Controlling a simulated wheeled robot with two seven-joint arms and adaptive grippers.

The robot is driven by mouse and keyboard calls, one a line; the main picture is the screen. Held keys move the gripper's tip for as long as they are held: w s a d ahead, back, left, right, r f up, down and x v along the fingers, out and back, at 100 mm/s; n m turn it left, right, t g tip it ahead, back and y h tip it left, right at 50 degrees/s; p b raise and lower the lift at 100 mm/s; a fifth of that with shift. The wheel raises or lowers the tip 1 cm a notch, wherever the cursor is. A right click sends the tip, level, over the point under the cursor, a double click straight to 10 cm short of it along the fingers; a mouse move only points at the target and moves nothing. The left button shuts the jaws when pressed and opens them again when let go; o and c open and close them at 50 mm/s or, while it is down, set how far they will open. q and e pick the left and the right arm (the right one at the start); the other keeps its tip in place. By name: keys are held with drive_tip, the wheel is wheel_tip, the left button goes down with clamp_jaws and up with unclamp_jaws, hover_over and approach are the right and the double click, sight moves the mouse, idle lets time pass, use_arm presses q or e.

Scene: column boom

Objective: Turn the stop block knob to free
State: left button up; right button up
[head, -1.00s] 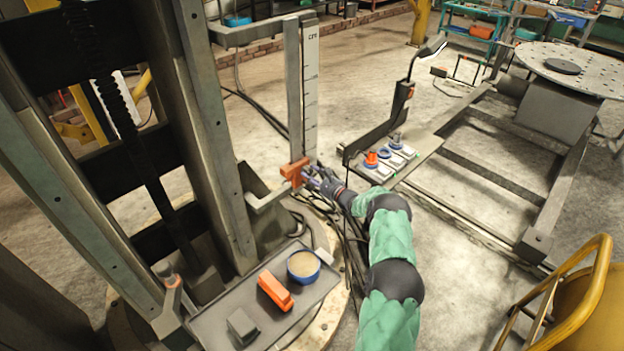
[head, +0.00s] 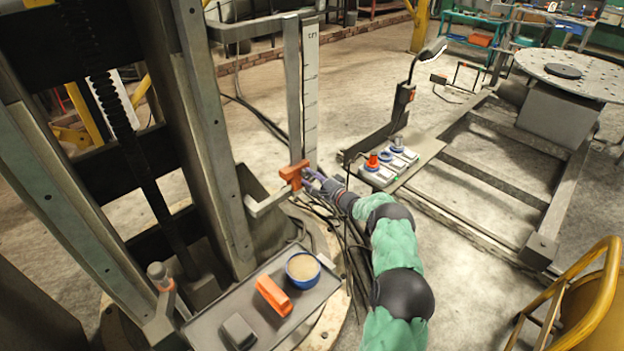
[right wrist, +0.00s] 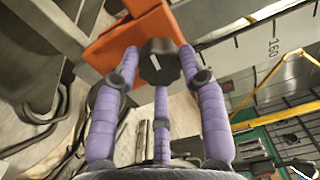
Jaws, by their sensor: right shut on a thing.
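The stop block (head: 292,174) is an orange block on the upright scale post, left of centre in the head view. It also shows at the top of the right wrist view (right wrist: 118,45). Its dark knob (right wrist: 160,63) has a white line mark on its face. My right gripper (head: 310,179) reaches the block from the right. In the right wrist view its purple fingers (right wrist: 160,75) are shut around the knob. The knob is hidden in the head view. My left gripper is not in view.
The scale post (head: 310,95) rises behind the block. A grey tray (head: 215,325) holds a blue-rimmed bowl (head: 302,268), an orange block (head: 273,294) and a dark grey block (head: 238,331). Cables lie on the floor.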

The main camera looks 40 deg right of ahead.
drive_tip(key=shift+a+n, duration=0.15)
drive_tip(key=shift+n, duration=0.45)
drive_tip(key=o, duration=1.1)
drive_tip(key=shift+w+a, duration=0.1)
drive_tip(key=shift+o, duration=0.2)
drive_tip(key=shift+s, duration=0.35)
drive_tip(key=s+d, duration=0.1)
drive_tip(key=s, duration=1)
drive_tip(key=shift+s, duration=0.2)
drive_tip(key=shift+d, duration=0.1)
